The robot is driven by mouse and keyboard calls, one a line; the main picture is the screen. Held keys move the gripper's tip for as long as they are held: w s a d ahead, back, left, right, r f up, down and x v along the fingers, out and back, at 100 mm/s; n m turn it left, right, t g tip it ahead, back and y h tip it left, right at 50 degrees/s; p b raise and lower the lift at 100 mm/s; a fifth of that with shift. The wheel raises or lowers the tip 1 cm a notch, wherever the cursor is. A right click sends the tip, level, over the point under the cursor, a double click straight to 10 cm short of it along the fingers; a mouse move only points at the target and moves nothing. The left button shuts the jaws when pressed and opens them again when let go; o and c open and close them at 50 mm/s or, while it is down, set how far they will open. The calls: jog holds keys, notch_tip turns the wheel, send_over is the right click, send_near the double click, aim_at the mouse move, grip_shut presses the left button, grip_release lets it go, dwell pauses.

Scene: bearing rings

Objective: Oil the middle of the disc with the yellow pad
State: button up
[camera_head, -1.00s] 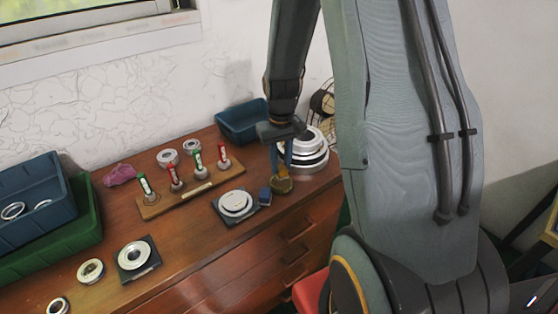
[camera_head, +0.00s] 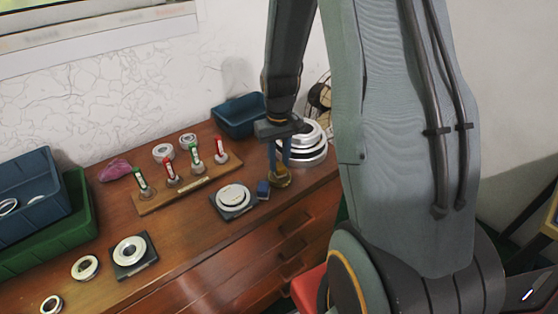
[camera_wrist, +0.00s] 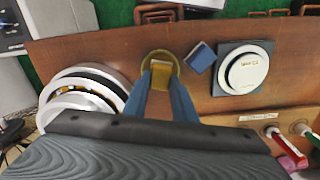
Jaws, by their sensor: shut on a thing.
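My gripper (camera_head: 279,170) points down at the dish, and its blue fingers also show in the wrist view (camera_wrist: 161,82). The fingers are shut on the yellow pad (camera_wrist: 161,74), which sits at or within the rim of a round brass-coloured dish (camera_wrist: 149,57). That dish also shows in the head view (camera_head: 280,182); I cannot tell whether the pad touches its bottom. A white disc (camera_head: 233,196) lies on a dark square plate (camera_head: 244,211), left of the dish. In the wrist view this disc (camera_wrist: 247,72) is to the right, apart from the gripper.
A small blue block (camera_head: 263,188) stands between dish and disc. Stacked metal rings (camera_head: 310,146) are close behind the gripper. A wooden rack (camera_head: 188,185) holds red and green upright items. A holed ring on another dark plate (camera_head: 130,252) lies front left. Bins (camera_head: 240,113) stand behind and left.

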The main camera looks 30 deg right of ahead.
aim_at(279, 164)
jog(key=shift+f, duration=0.6)
dwell(1.6)
jog(key=shift+r, duration=0.1)
jog(key=shift+r+p, duration=2.8)
jog(key=shift+r, duration=0.7)
